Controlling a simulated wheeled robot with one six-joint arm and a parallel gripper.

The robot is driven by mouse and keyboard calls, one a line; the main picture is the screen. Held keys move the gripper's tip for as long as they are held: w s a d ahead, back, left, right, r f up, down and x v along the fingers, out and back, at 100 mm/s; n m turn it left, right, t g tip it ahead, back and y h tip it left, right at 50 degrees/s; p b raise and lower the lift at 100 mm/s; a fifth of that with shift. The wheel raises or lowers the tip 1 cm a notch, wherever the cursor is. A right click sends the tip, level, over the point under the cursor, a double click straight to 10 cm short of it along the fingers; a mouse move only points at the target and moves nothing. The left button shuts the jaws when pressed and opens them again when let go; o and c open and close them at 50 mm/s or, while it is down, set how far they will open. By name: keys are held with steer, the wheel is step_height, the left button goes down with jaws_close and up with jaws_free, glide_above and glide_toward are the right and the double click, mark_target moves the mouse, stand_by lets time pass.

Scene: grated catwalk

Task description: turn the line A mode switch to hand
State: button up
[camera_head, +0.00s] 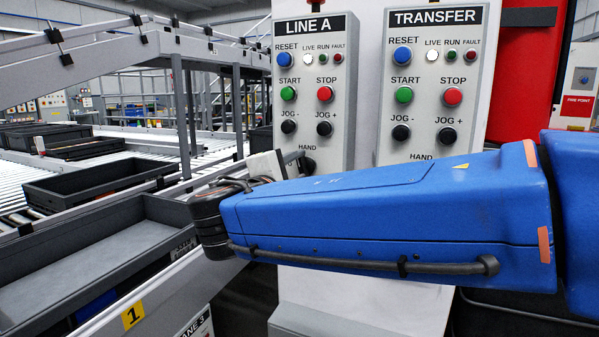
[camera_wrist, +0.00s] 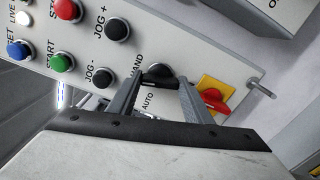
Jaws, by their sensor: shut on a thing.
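The LINE A panel (camera_head: 345,100) stands left of the TRANSFER panel in the head view. Its mode switch, a black round knob (camera_wrist: 159,71), sits below the jog buttons in the wrist view, near the HAND and AUTO labels. My gripper (camera_wrist: 160,84) has its two fingers on either side of the knob and is shut on it. The fingers hide part of the knob, and I cannot tell which label it points to. In the head view my gripper (camera_head: 294,157) reaches the lower part of the LINE A panel, just under HAND, and part of the knob shows dark there.
A red handle on a yellow plate (camera_wrist: 213,99) sits close beside one finger. The JOG - button (camera_wrist: 101,77) is on the other side. The TRANSFER panel (camera_head: 432,90) is behind my arm. Black trays (camera_head: 95,190) lie on conveyors at left.

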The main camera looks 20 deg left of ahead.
steer(key=shift+f+m, duration=0.1)
steer(key=shift+m, duration=1.4)
steer(key=o, duration=1.1)
steer(key=shift+c, duration=0.2)
steer(key=shift+s, duration=0.1)
steer(key=s+a, duration=0.1)
steer(key=s, duration=1.6)
steer(key=shift+a, duration=0.15)
steer(key=shift+s, duration=0.15)
